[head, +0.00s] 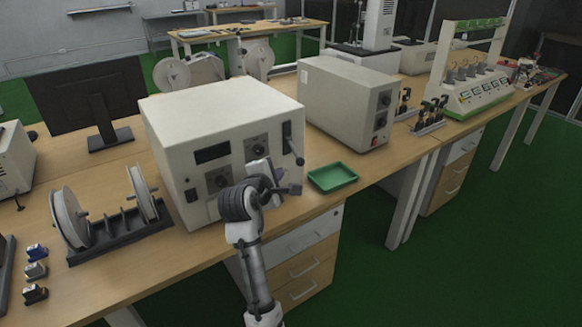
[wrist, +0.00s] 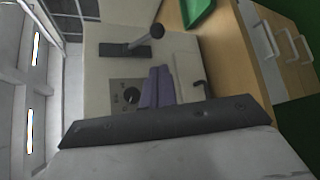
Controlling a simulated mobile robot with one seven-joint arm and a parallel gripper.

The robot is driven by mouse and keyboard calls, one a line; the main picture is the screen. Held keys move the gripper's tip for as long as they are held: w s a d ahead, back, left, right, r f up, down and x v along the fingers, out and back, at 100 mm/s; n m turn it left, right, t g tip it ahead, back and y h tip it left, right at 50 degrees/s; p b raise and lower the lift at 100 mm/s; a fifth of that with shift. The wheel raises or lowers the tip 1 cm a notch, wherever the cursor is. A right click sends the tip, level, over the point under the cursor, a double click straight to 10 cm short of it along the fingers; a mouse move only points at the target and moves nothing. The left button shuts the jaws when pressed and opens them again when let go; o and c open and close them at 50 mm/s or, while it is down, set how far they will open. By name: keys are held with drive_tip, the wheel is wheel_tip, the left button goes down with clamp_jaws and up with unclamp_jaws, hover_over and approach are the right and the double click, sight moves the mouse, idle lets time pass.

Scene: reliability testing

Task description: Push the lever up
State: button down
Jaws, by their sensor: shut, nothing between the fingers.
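The lever (head: 299,158) is on the right side of the front of a cream box-shaped device (head: 222,120). It has a dark mounting plate and a round dark knob, and its arm slants outward and down from the plate. The wrist view shows the lever knob (wrist: 157,31) apart from my fingers. My gripper (head: 294,188) is in front of the device, below the knob in the head view. In the wrist view my gripper (wrist: 158,76) has its purple-grey fingers together, with nothing between them, beside a dial (wrist: 127,97). My gripper hides part of the device's lower front.
A green tray (head: 332,177) lies on the wooden bench, right of the device. A second cream device (head: 347,100) stands behind the tray. A spool rack (head: 110,215) is at the left. Bare bench lies in front of the device.

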sight(295, 153)
drive_tip(key=shift+d+f, duration=0.15)
drive_tip(key=p+x, duration=0.2)
drive_tip(key=x, duration=0.8)
drive_tip(key=shift+d, duration=0.1)
idle(0.5)
drive_tip(key=shift+s+r+p, duration=0.15)
drive_tip(key=shift+r+p, duration=0.1)
drive_tip(key=shift+p, duration=0.1)
